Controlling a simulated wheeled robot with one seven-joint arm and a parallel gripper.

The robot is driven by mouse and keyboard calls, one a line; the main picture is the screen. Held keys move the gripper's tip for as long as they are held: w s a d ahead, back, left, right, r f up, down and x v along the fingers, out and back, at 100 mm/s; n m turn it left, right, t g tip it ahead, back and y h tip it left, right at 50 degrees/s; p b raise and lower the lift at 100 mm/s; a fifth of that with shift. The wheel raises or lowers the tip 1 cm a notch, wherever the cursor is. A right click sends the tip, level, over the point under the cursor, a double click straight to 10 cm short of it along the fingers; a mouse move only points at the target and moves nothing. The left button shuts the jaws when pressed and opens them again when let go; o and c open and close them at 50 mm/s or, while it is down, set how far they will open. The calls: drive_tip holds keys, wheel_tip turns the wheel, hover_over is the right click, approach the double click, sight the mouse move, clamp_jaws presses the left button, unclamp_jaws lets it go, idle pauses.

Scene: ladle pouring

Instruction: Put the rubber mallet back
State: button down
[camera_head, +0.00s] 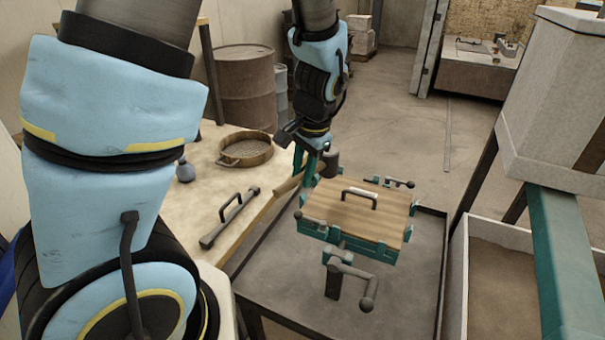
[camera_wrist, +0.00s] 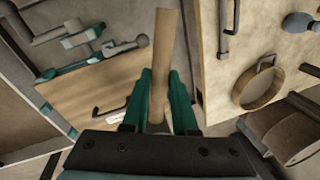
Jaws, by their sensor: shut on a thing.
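The rubber mallet has a pale wooden handle (camera_head: 288,186) and a dark head (camera_head: 331,161). My gripper (camera_head: 303,172) is shut on the handle and holds the mallet above the gap between the wooden bench and the moulding box. In the wrist view the handle (camera_wrist: 167,50) runs up between the two teal fingers (camera_wrist: 168,100); the head is hidden there. The mallet head is beside the back left corner of the moulding box in the picture; I cannot tell the gap.
The moulding box (camera_head: 340,240), with a handled wooden board (camera_head: 325,207) on top, stands on a grey metal table (camera_head: 285,275). The bench (camera_head: 205,205) at left holds a round sieve (camera_head: 246,150), a dark handled tool (camera_head: 230,218) and a grey bulb (camera_head: 185,171). A sand bin (camera_head: 480,222) is right.

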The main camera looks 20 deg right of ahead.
drive_tip(key=shift+r, duration=0.75)
drive_tip(key=shift+f, duration=0.1)
drive_tip(key=shift+w, duration=0.1)
